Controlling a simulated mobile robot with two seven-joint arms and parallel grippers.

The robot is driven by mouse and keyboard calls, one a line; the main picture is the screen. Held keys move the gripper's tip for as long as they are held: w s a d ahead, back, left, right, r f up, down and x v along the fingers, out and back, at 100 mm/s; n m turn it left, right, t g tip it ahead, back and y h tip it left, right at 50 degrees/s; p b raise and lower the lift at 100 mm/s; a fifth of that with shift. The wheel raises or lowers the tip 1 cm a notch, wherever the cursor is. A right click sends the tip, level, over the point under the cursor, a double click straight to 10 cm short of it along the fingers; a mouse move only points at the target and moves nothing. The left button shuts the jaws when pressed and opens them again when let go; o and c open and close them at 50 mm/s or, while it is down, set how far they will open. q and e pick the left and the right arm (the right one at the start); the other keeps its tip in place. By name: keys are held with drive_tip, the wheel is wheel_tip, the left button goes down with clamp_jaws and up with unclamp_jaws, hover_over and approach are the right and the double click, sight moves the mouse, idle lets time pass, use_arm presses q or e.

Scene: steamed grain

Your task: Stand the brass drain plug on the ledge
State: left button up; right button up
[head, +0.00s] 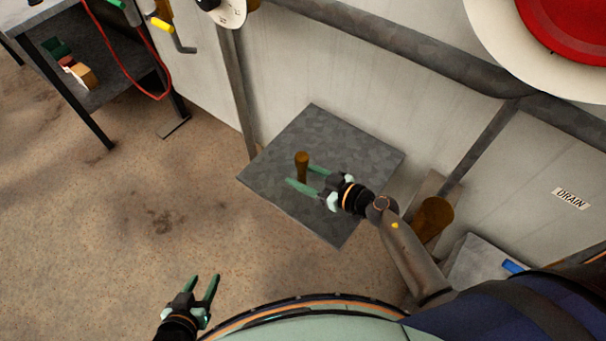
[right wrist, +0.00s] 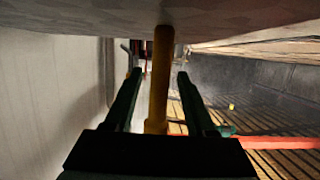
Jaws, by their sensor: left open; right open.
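The brass drain plug (head: 302,167) stands upright on the grey square ledge (head: 325,125), near its middle left. My right gripper (head: 301,175) is open, with a finger on either side of the plug. In the right wrist view the plug (right wrist: 160,85) shows as a yellow-brown post between the two parted fingers (right wrist: 160,75). Its end meets the grey surface (right wrist: 240,22) at the top of that picture. Gaps show between the plug and both fingers. My left gripper (head: 206,280) is open and empty, low over the floor side.
A brown cylinder (head: 432,218) stands beside my right forearm, near the wall with the DRAIN label (head: 570,198). A grey pipe (head: 400,50) runs along the wall above the ledge. A dark shelf table (head: 95,75) is at top left. The floor left of the ledge is clear.

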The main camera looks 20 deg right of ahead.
drive_tip(key=p+v, duration=0.2)
drive_tip(key=v, duration=0.9)
drive_tip(key=shift+s+d+r, duration=0.2)
drive_tip(key=shift+s+d, duration=0.05)
drive_tip(key=shift+s, duration=0.15)
drive_tip(key=shift+r, duration=0.1)
